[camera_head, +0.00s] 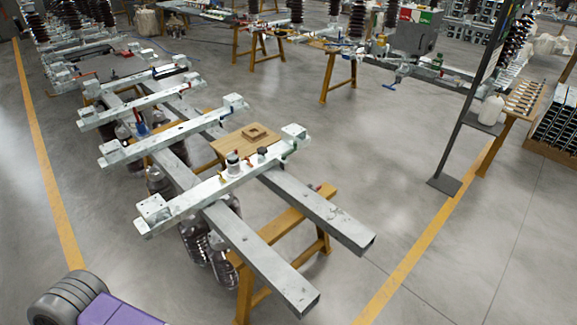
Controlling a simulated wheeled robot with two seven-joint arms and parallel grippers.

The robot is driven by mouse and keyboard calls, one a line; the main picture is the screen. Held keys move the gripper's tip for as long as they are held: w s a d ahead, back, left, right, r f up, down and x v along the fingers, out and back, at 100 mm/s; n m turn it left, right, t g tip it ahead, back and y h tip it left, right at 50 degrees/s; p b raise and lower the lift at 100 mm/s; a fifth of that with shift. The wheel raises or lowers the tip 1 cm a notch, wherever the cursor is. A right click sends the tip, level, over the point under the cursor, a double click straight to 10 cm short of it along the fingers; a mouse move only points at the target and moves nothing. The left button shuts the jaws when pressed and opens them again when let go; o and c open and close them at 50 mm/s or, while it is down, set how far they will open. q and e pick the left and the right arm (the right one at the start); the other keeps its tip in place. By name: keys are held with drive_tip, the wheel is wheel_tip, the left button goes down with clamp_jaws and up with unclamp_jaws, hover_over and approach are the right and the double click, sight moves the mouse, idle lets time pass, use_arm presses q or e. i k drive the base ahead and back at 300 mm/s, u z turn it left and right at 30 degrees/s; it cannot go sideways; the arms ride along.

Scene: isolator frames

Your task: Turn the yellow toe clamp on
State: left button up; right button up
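I cannot pick out a yellow toe clamp in the head view; any such part is too small or hidden. The nearest pale metal isolator frame (195,196) lies across two long grey beams (318,212). It has an end block (153,208) at its left end and another (295,131) at its right end. A round pale fitting with a dark top (232,164) and a small dark knob (262,151) sit along it. Small red and green bits also show on it. Neither of my grippers is in view.
Yellow wooden trestles (285,222) support the beams. Several similar frames (160,143) lie behind the nearest one. A wooden board with a square block (255,132) is beside them. A dark stand (445,184) stands right. Floor right of the beams is clear.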

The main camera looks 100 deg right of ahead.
sight(221, 179)
drive_tip(key=z, duration=1.1)
drive_tip(key=i, duration=1.65)
drive_tip(key=z, duration=1.45)
